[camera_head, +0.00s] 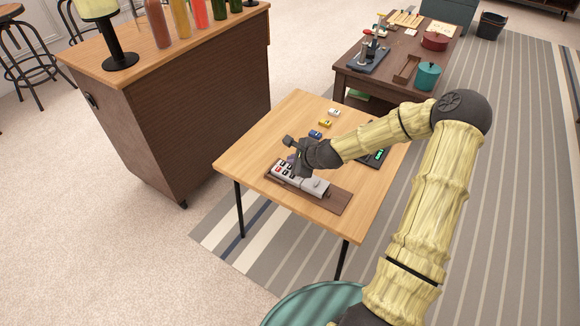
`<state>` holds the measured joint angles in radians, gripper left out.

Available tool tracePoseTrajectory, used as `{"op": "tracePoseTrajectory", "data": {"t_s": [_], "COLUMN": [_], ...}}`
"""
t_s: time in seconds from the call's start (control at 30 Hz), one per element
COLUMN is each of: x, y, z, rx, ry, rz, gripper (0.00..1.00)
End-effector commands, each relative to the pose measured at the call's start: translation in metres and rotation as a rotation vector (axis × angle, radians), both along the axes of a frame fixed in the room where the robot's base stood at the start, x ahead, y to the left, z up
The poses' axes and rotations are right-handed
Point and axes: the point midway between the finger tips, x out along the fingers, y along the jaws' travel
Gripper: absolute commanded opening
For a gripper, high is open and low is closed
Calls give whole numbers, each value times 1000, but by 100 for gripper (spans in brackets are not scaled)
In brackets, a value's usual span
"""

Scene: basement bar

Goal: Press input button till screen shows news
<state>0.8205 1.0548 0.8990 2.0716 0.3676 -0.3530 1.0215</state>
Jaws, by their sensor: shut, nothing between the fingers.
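A grey button panel (313,186) with red and white buttons lies on a dark brown tray (335,200) on the small wooden table. My gripper (294,166) is shut and empty, low over the panel's left part, among the buttons. I cannot tell whether it touches a button. My gripper hides some of the buttons, and the labels are too small to read. A dark screen (376,158) with small green marks stands at the table's right side, partly behind my arm. Its content is too small to read.
Blue (315,134), yellow (325,124) and white (334,112) toy cars sit near the table's back. A wooden bar counter (185,110) with bottles stands at left. A dark table (350,80) with a teal pot (428,76) stands behind. The striped rug at right is open.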

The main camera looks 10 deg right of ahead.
Motion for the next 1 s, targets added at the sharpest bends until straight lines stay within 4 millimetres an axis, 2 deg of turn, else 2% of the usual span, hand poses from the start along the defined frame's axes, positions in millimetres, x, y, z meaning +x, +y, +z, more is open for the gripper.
{"op": "tracePoseTrajectory", "data": {"t_s": [1.0], "x": [0], "y": [0], "z": [-10], "rx": [0], "ry": [0], "rz": [0], "gripper": [0]}}
